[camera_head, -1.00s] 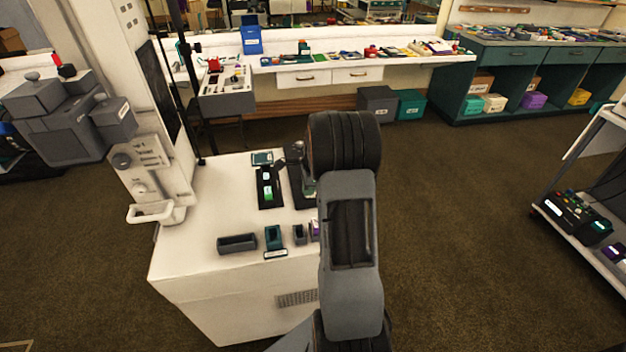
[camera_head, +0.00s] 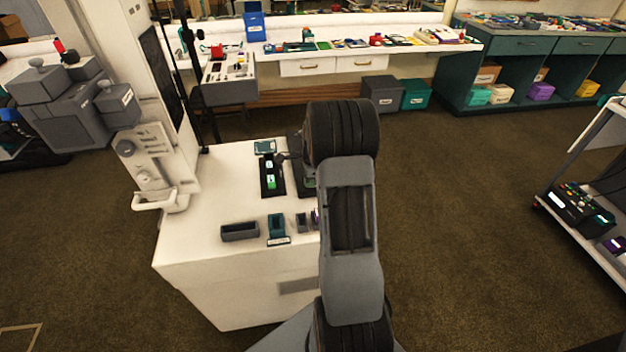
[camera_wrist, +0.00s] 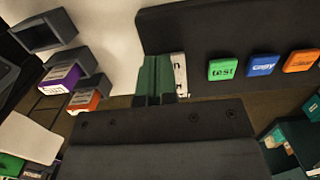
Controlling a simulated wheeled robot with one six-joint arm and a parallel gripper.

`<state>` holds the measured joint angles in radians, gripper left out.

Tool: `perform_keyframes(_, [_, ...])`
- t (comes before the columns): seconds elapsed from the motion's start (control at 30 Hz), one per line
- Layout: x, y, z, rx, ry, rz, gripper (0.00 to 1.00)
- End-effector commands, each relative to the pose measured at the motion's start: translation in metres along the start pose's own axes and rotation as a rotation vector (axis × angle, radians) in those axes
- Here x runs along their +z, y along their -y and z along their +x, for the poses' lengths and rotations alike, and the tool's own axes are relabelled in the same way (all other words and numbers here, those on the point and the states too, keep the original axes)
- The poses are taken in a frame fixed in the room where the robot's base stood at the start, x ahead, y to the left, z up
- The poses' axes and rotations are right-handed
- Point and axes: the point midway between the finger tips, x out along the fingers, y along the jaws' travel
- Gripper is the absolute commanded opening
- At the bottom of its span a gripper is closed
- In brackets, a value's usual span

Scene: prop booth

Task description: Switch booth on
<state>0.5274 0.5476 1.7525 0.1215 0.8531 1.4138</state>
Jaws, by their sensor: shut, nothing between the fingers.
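The booth is a white cabinet (camera_head: 230,250) with a tall white column on its left. My gripper (camera_wrist: 157,64) shows in the wrist view as two green fingers, shut together and empty. The fingertips are in front of a dark panel (camera_wrist: 215,35), beside a small white label strip (camera_wrist: 179,75) with partly hidden letters. I cannot tell whether they touch it. To the right on the panel are a green "test" button (camera_wrist: 223,68), a blue "copy" button (camera_wrist: 263,65) and an orange button (camera_wrist: 300,61). In the head view my arm hides the gripper and part of the cabinet top.
A black strip (camera_head: 266,188) with a green part, a grey tray (camera_head: 240,231) and a teal holder (camera_head: 277,228) are on the cabinet top. Purple and orange labelled boxes show left in the wrist view. A cart (camera_head: 590,225) stands at right; the floor between is clear.

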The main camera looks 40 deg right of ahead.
Motion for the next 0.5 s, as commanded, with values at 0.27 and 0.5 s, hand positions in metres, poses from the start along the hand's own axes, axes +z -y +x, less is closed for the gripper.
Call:
perform_keyframes(0.27, [0.000, -0.001, -0.009, 0.004, 0.000, 0.001, 0.00])
perform_keyframes(0.5, [0.001, -0.001, -0.015, 0.003, 0.000, 0.000, 0.00])
